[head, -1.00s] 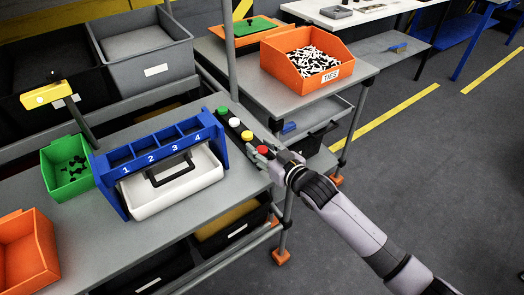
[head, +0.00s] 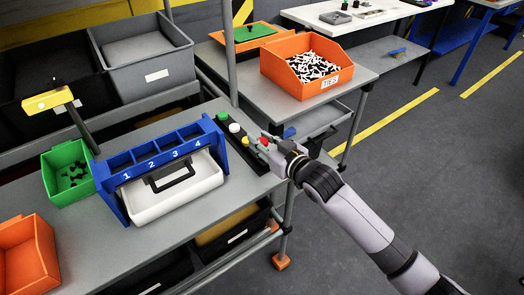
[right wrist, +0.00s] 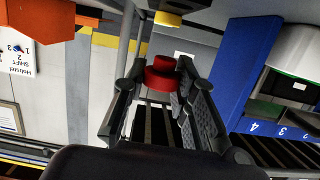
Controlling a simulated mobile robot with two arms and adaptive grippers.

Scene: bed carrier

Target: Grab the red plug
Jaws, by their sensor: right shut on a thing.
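The red plug (head: 264,141) is between the fingers of my right gripper (head: 262,144), near the right edge of the grey table. In the right wrist view the red plug (right wrist: 160,75) sits between the two fingers (right wrist: 160,90), which are shut on it. The black strip (head: 252,160) lies below the gripper, and the plug appears raised from it. Green (head: 222,116), white (head: 234,128) and yellow (head: 246,139) plugs stand in a row on the strip. The gripper partly hides the red plug. My left gripper is out of view.
A blue rack numbered 1 to 4 (head: 112,190) with a white tray (head: 150,205) stands left of the strip. A green bin (head: 50,190) and an orange bin (head: 42,250) are farther left. An orange box of ties (head: 325,86) stands on the back table.

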